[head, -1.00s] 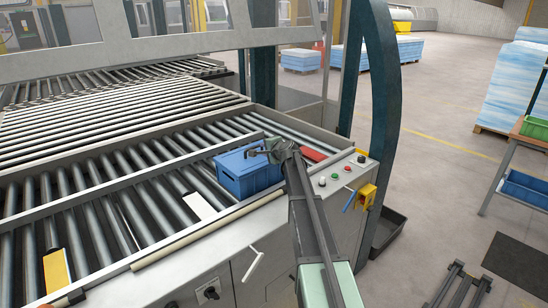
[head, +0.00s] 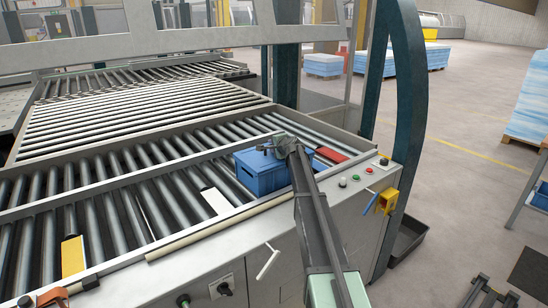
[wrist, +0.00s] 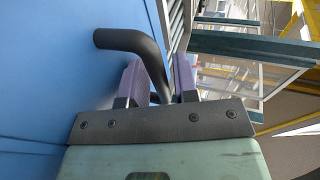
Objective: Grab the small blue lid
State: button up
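A blue box (head: 262,176) sits on the rollers near the front rail. Its flat blue top, apparently the small blue lid (head: 247,160), is partly covered by my gripper. In the wrist view a blue surface (wrist: 50,80) fills the left side, with a dark bent handle (wrist: 125,39) standing off it. My gripper (wrist: 156,65) has its two purple fingers apart, with part of the handle running between them. I cannot see clear contact with the handle. In the head view my gripper (head: 280,145) is at the top of the box.
A red piece (head: 330,155) lies on the rollers right of the box. The control panel with buttons (head: 343,182) is farther right. A front rail (head: 225,225) runs before the box. White and yellow strips lie among the rollers at left.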

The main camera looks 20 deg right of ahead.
grip_shut()
jog(key=shift+r, duration=0.1)
notch_tip(320, 180, up, 20)
jog(key=p, duration=2)
